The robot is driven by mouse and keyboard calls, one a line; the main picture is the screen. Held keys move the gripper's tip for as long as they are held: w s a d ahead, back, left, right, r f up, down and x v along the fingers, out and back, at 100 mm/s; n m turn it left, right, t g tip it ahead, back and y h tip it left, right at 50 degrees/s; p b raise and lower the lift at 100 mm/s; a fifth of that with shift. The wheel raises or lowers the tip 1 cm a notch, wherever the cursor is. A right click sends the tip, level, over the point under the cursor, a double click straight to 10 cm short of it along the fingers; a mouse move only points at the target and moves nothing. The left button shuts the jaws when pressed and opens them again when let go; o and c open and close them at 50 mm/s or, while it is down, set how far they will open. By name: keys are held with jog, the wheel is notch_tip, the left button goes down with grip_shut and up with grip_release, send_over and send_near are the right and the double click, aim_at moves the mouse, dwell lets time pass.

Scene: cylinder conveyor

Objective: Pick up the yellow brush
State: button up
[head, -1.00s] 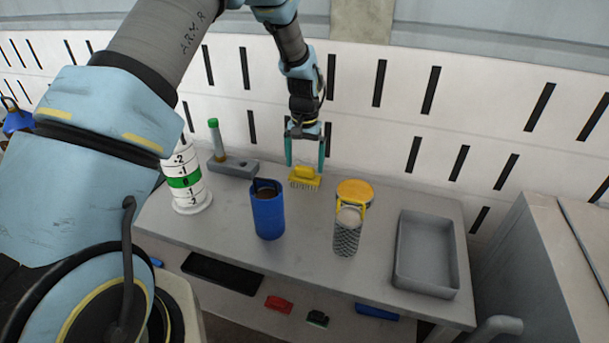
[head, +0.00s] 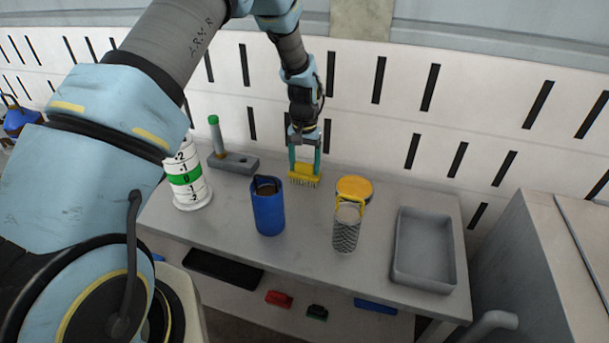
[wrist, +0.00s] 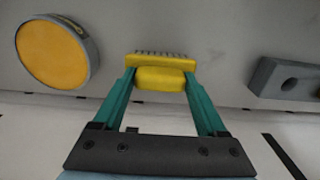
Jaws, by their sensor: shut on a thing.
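The yellow brush (head: 305,174) is at the back of the grey table, with its bristles pointing down. My gripper (head: 305,168) is shut on it, with one teal finger on each side of its upper part. In the wrist view the brush (wrist: 161,75) sits between the two fingertips (wrist: 160,82), bristles facing away from my gripper. I cannot tell for sure whether the bristles still touch the table.
A blue cup (head: 268,210) stands in front. A round yellow-topped container (head: 355,188) and a grater-like cylinder (head: 346,230) stand to the right, beside a grey tray (head: 425,250). A grey block with a green-tipped peg (head: 235,163) and a white numbered cylinder (head: 187,180) are left.

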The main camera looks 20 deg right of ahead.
aim_at(305, 163)
jog(key=c, duration=0.4)
notch_tip(305, 163, up, 10)
jog(key=b, duration=0.3)
